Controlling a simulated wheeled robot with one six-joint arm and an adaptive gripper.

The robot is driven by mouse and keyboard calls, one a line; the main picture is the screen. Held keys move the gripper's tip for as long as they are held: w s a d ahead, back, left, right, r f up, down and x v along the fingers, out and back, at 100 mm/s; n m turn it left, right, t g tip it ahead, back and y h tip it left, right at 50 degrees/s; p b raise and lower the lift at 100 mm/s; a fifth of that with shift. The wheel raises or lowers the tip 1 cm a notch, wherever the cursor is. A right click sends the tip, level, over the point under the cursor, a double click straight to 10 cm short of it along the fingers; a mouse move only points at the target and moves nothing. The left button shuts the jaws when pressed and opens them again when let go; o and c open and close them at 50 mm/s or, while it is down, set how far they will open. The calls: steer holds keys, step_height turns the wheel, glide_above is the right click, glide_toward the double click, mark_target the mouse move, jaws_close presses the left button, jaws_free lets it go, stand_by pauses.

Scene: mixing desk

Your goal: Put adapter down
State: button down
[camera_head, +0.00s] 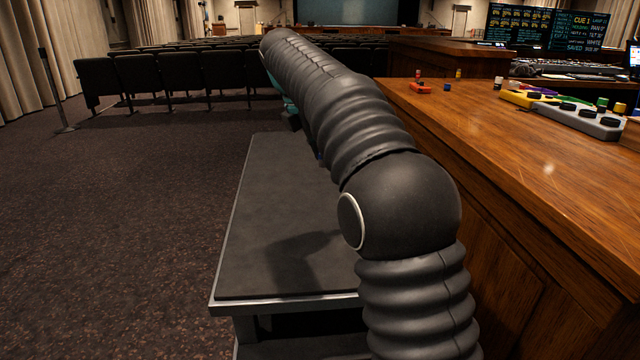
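My arm in its black ribbed sleeve reaches forward over a low dark-topped cart (262,235) and hides what is beneath it. A small teal part (291,108) shows below the far end of the arm, above the cart's far edge. It seems to belong to my gripper, but its fingers are hidden. I cannot see whether it is open or shut. A tiny blue spot (320,156) shows at the arm's edge over the cart top; I cannot tell what it is. No adapter can be made out with certainty.
A wooden desk (520,160) stands at the right, higher than the cart. It bears a small red block (420,88), a blue piece (447,87) and a grey unit with black knobs (578,118). The cart's near left top is bare. Seats (145,75) stand behind; carpet lies open left.

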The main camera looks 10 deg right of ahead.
steer(key=w+d+f+m+g+b, duration=0.1)
steer(key=w+d+f+m, duration=0.2)
steer(key=w+d+f, duration=0.45)
steer(key=s+f+b, duration=0.1)
steer(key=s+f, duration=0.1)
steer(key=s, duration=0.2)
steer(key=s+f+b, duration=0.2)
steer(key=s+f, duration=0.1)
steer(key=s, duration=0.1)
steer(key=s+f+b, duration=0.2)
steer(key=s, duration=0.3)
steer(key=shift+d+f, duration=0.25)
steer(key=shift+d, duration=0.1)
steer(key=shift+f+b, duration=0.8)
steer(key=shift+f, duration=1.2)
steer(key=shift+f+h, duration=0.1)
steer(key=shift+h, duration=0.2)
steer(key=c, duration=1)
jaws_free()
steer(key=p+v, duration=0.3)
steer(key=v, duration=0.9)
steer(key=shift+d, duration=0.15)
